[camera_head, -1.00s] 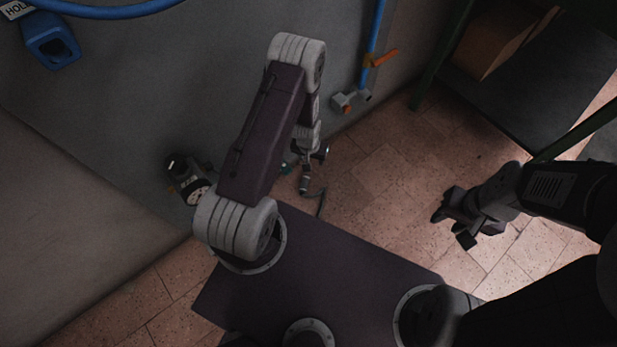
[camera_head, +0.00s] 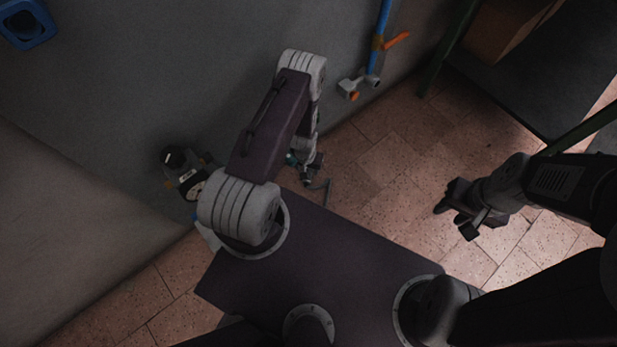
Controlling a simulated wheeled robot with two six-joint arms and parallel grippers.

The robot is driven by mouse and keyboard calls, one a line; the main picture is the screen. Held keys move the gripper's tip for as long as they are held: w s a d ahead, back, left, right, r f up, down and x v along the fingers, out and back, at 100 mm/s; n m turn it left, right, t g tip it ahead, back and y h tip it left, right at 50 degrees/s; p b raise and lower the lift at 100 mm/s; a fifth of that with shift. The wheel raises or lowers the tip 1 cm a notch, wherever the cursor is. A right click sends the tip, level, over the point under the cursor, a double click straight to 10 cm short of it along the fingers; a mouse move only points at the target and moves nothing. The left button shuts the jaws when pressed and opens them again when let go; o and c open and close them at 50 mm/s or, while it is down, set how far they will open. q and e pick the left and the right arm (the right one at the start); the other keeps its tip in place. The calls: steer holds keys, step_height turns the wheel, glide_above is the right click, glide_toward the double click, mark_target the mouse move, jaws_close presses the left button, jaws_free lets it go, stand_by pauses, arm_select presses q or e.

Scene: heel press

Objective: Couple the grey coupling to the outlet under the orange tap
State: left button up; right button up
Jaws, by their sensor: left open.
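The orange tap (camera_head: 397,40) is on a blue pipe (camera_head: 382,28) on the grey wall, at the upper right of centre in the head view. Below it is a pale grey outlet fitting (camera_head: 349,87) with an orange piece at its lower end. My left gripper (camera_head: 309,176) is open, low near the floor, below and left of the outlet and apart from it. A small grey hose end (camera_head: 325,187), perhaps the coupling, is beside its fingers; the contact is too small and dark to tell. My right gripper (camera_head: 455,222) is open and empty over the tiles at the right.
A blue holder (camera_head: 27,24) is on the wall at the upper left. A dark device with a round dial (camera_head: 190,184) is by the wall, left of my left arm. A green-legged bench (camera_head: 545,75) with a brown box (camera_head: 508,28) is at the upper right. Tiled floor between is clear.

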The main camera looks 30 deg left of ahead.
mark_target(309, 173)
arm_select(q)
steer(key=shift+f, duration=0.25)
arm_select(e)
steer(key=shift+f, duration=0.2)
arm_select(q)
steer(key=shift+f, duration=0.1)
arm_select(e)
steer(key=shift+f, duration=0.15)
arm_select(q)
steer(key=f+b, duration=0.5)
steer(key=shift+w+d+f, duration=0.1)
steer(key=shift+w+f, duration=0.05)
steer(key=shift+w, duration=0.2)
steer(key=shift+r, duration=0.2)
arm_select(e)
step_height(309, 173, down, 5)
arm_select(q)
jaws_close()
